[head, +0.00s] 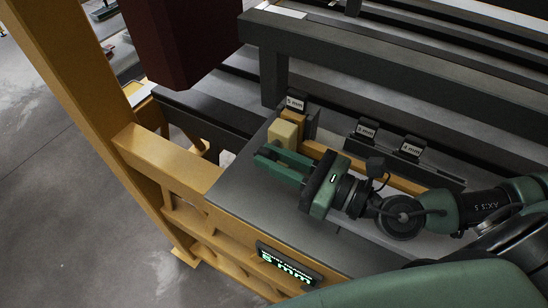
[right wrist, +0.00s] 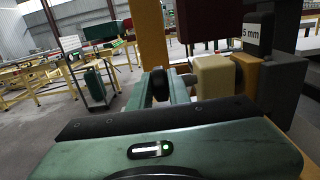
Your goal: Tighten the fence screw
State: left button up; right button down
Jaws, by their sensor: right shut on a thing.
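My right gripper (head: 266,156) reaches in from the right in the head view, with its green fingers pointing left beside a pale tan block (head: 283,134). In the right wrist view the gripper (right wrist: 163,85) has its two fingers on either side of a dark round knob, which looks like the fence screw (right wrist: 158,82), and is shut on it. The knob is mostly hidden by the fingers in the head view. The tan block also shows in the wrist view (right wrist: 214,76), just right of the fingers. An ochre fence bar (head: 398,182) runs behind the gripper. My left gripper is not in view.
Dark stop blocks labelled 5 mm (head: 295,102), 3 mm (head: 367,130) and 2 mm (head: 411,148) stand along the back. A display (head: 287,262) on the front edge reads 5 mm. A yellow post (head: 85,110) and dark red block (head: 180,40) stand left and above.

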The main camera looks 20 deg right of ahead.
jog(key=shift+s+a, duration=0.1)
jog(key=c, duration=1.4)
grip_release()
jog(key=shift+o, duration=0.4)
jog(key=shift+a, duration=0.15)
jog(key=shift+s+d, duration=0.1)
jog(key=shift+d, duration=0.15)
jog(key=p+v, duration=0.1)
jog(key=v, duration=0.6)
jog(key=shift+s, duration=0.3)
jog(key=shift+r+p, duration=0.1)
jog(key=shift+p, duration=0.2)
